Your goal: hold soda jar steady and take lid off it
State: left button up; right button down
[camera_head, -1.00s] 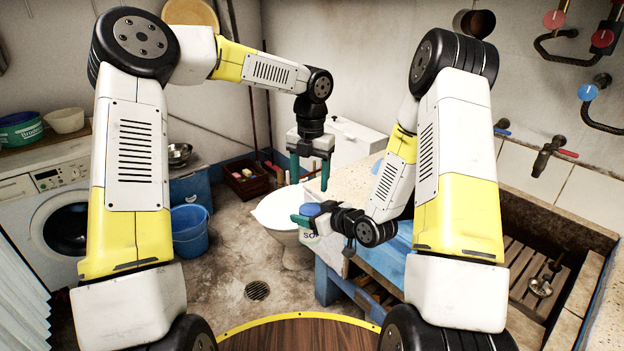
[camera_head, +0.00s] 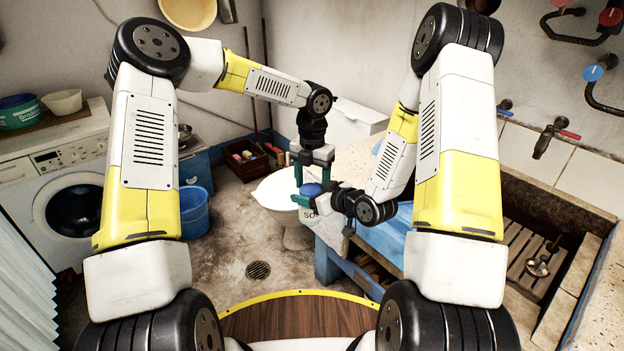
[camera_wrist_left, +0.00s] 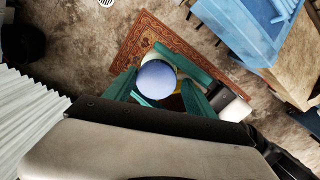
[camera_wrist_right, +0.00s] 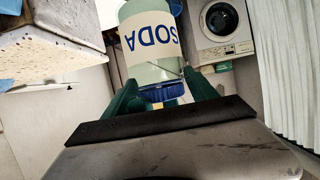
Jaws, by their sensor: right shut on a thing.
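The soda jar (camera_head: 309,214) is pale with blue lettering and a blue lid (camera_head: 311,189). My right gripper (camera_head: 316,201) is shut on the jar and holds it up in the air. In the right wrist view the jar (camera_wrist_right: 150,45) appears inverted, with its lid (camera_wrist_right: 163,93) between the green fingers' ends. My left gripper (camera_head: 312,180) points down over the jar with its fingers open. In the left wrist view the round lid (camera_wrist_left: 156,80) lies between the left fingers. Whether they touch it I cannot tell.
The stone counter (camera_head: 352,160) and blue wooden stand (camera_head: 328,262) are right of the jar. The white toilet (camera_head: 275,190) is behind and below it. A blue bucket (camera_head: 194,212) and washing machine (camera_head: 50,180) stand left. The floor by the drain (camera_head: 258,270) is clear.

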pick_arm(q)
jog(key=shift+d, duration=0.1)
jog(key=c, duration=1)
jog(key=o, duration=1.3)
jog(key=shift+c, duration=0.2)
notch_tip(320, 180, up, 4)
jog(key=shift+r, duration=0.45)
jog(key=shift+c, duration=1.3)
jog(key=r, duration=0.1)
jog(key=a+r, duration=0.1)
jog(key=r, duration=0.1)
jog(key=shift+s, duration=0.1)
jog(key=shift+f, duration=4)
